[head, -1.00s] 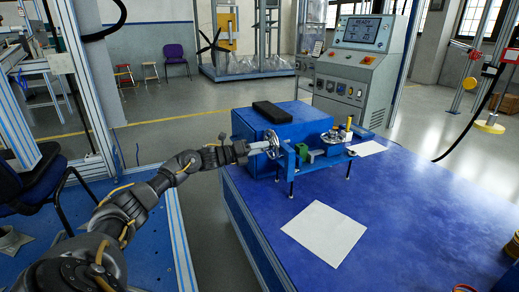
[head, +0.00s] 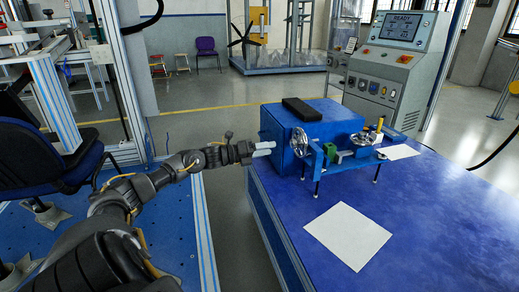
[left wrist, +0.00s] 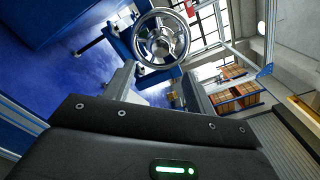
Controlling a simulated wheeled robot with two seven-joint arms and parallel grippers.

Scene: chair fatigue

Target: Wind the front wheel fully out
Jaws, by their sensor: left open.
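The front wheel (head: 299,142) is a silver handwheel with a rim and spokes on the near left end of the blue vise-like fixture (head: 345,157). In the left wrist view the wheel (left wrist: 161,38) faces me, just beyond the fingertips. My left gripper (head: 272,148) is open and empty, pointing at the wheel from the left with a small gap. Its two pale fingers stand apart in the left wrist view (left wrist: 160,82). My right gripper is not in view.
The fixture stands on a blue table (head: 440,220) beside a blue box (head: 279,135) with a black pad (head: 302,109) on top. White sheets (head: 348,235) lie on the table. A grey control console (head: 385,70) stands behind.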

